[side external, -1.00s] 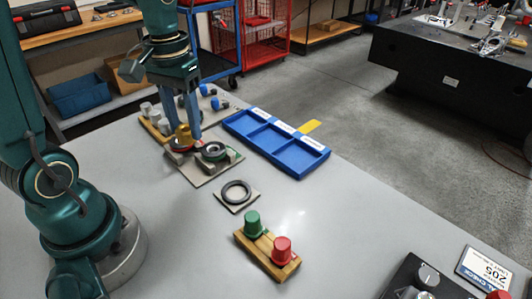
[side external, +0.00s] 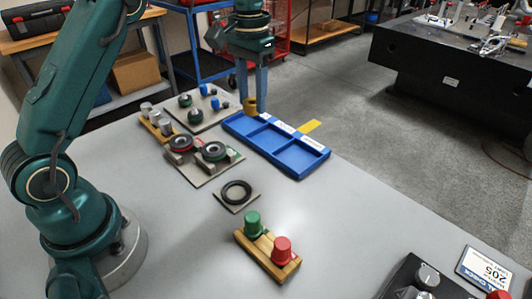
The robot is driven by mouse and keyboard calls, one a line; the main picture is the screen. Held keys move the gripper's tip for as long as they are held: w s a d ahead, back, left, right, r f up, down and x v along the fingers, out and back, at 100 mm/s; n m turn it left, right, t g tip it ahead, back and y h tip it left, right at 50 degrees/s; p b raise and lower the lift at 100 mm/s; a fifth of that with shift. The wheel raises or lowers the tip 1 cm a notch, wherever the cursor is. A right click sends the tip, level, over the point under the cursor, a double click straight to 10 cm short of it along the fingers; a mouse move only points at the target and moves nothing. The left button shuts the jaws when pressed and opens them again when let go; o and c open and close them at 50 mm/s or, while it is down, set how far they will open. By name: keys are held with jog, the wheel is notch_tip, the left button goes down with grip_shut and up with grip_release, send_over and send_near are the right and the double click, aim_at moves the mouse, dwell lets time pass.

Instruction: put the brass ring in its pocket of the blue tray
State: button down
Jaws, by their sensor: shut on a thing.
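The brass ring (side external: 250,105) is between the fingertips of my gripper (side external: 251,97), which is shut on it. The gripper points down, with the ring at or just above the far left end of the blue tray (side external: 289,171). I cannot tell whether the ring touches the tray. The tray has several pockets in a row with white labels along its far edge.
A black ring (side external: 236,192) lies on a small plate. Green (side external: 252,222) and red (side external: 281,249) plugs stand on a wooden block.

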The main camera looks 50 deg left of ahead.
jog(key=shift+w+d+f+m, duration=0.35)
jog(key=shift+w+d+f, duration=0.35)
jog(key=shift+d+f, duration=0.65)
jog(key=shift+w+d+f+m, duration=0.4)
jog(key=shift+w+d+f, duration=0.4)
jog(key=shift+f, duration=1.05)
jog(key=shift+w+d+f+m, duration=0.35)
jog(key=shift+w+d+f, duration=0.25)
jog(key=shift+d+f, duration=0.8)
jog(key=shift+a+f, duration=0.25)
jog(key=shift+f, duration=0.6)
grip_release()
jog(key=shift+r, duration=0.1)
notch_tip(320, 180, up, 7)
